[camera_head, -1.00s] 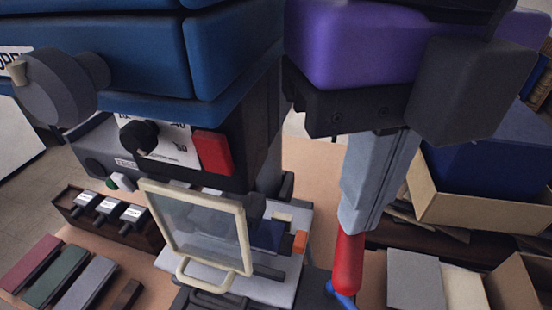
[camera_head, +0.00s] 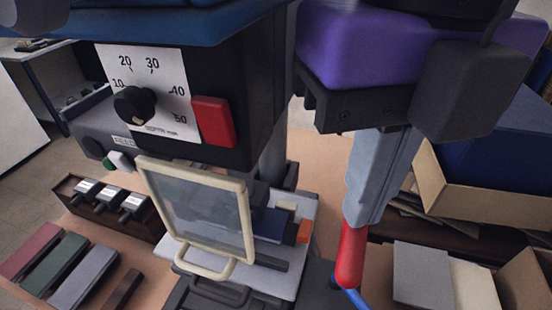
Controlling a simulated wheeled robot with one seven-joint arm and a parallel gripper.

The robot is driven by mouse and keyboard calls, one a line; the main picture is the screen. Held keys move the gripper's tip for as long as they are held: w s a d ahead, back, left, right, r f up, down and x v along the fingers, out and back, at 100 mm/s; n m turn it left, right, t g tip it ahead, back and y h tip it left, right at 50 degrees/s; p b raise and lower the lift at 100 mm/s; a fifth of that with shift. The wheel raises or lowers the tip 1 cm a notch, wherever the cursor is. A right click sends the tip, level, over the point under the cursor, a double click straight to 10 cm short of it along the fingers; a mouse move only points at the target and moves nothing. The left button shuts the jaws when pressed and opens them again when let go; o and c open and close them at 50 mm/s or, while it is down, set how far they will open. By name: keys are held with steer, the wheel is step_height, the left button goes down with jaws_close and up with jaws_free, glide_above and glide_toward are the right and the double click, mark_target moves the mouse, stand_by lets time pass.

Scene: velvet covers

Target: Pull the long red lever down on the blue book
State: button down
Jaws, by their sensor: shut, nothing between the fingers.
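My gripper (camera_head: 360,220), with its purple housing (camera_head: 375,45) and light grey fingers, hangs right of centre, fingers shut and pointing down. A red lever grip (camera_head: 350,258) shows directly below the fingertips and seems to meet them; I cannot tell if they touch. A thin blue piece (camera_head: 352,298) shows under it, cut by the lower edge. The rest of the lever is hidden. A dark blue block (camera_head: 271,226), perhaps the book, lies on the machine's light bed, partly behind the cream-framed clear guard (camera_head: 196,210).
The machine has a dial (camera_head: 134,105), a red button (camera_head: 213,121) and a blue top (camera_head: 150,25). Open boxes (camera_head: 470,215) stand at right. Bare tan surface (camera_head: 318,160) shows between the machine and my gripper.

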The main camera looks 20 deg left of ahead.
steer(key=shift+w+f, duration=0.15)
steer(key=shift+f, duration=0.25)
steer(key=shift+w+f+b, duration=0.35)
steer(key=shift+f+b, duration=0.35)
steer(key=shift+f, duration=0.1)
steer(key=shift+w+f+b, duration=0.3)
steer(key=shift+f+b, duration=0.4)
steer(key=shift+f, duration=0.1)
steer(key=shift+w+f, duration=0.1)
steer(key=shift+f, duration=0.1)
steer(key=shift+w+d+f+b, duration=0.1)
steer(key=shift+w+f+b, duration=0.5)
steer(key=shift+f, duration=0.2)
steer(key=shift+w+f+b, duration=0.45)
steer(key=shift+f+b, duration=0.15)
steer(key=shift+f, duration=0.3)
